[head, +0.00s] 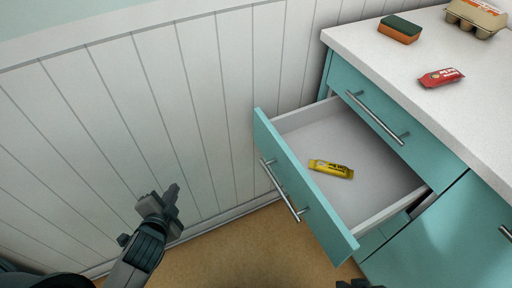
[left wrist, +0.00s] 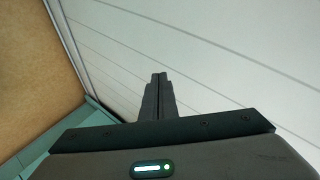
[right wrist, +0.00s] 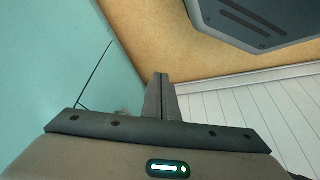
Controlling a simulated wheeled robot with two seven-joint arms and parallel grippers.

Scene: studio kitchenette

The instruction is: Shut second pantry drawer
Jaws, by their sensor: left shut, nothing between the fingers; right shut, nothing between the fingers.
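The open teal pantry drawer (head: 290,182) sticks out from the cabinet below a closed upper drawer (head: 385,115). Its front has a metal bar handle (head: 283,191). A yellow wrapped bar (head: 331,169) lies inside on the pale drawer bottom. My left gripper (head: 172,192) is shut and empty, left of the drawer front and apart from it; its closed fingers also show in the left wrist view (left wrist: 158,80). My right gripper is shut and empty in the right wrist view (right wrist: 160,80), near a teal surface. Only a dark bit of my right arm shows at the head view's bottom edge.
The pale countertop (head: 430,50) holds a green and orange sponge (head: 399,29), a red packet (head: 441,77) and an egg carton (head: 476,17). A white panelled wall (head: 120,110) runs close behind the open drawer. Brown floor (head: 240,245) is clear left of the drawer.

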